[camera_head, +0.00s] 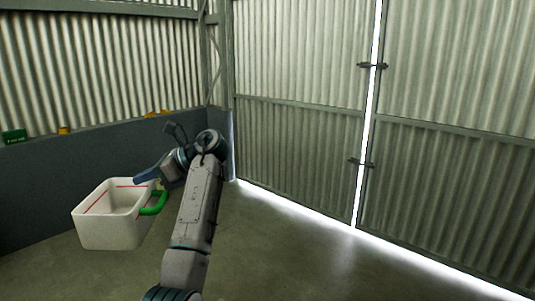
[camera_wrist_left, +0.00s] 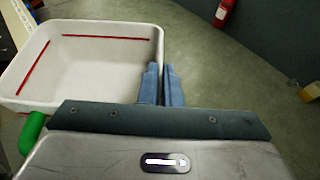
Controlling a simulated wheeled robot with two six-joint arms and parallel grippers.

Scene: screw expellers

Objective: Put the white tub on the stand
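The white tub (camera_head: 105,233) is at the left of the head view, open side up, with red lines inside and a green handle (camera_head: 154,204) on its right side. My left gripper (camera_head: 140,180) is at its far right rim. In the left wrist view the tub (camera_wrist_left: 85,72) fills the upper left, and the two blue fingers (camera_wrist_left: 160,88) stand close together, one on each side of its rim wall. The gripper looks shut on that rim. Whether the tub touches the floor is unclear. I cannot identify a stand in either view. My right gripper is not in view.
A dark low wall (camera_head: 40,195) runs behind the tub. Corrugated metal doors (camera_head: 300,150) close off the right side. The concrete floor (camera_head: 290,260) between is clear. The left wrist view shows a red fire extinguisher (camera_wrist_left: 223,13) and a yellow object (camera_wrist_left: 310,92) at the right edge.

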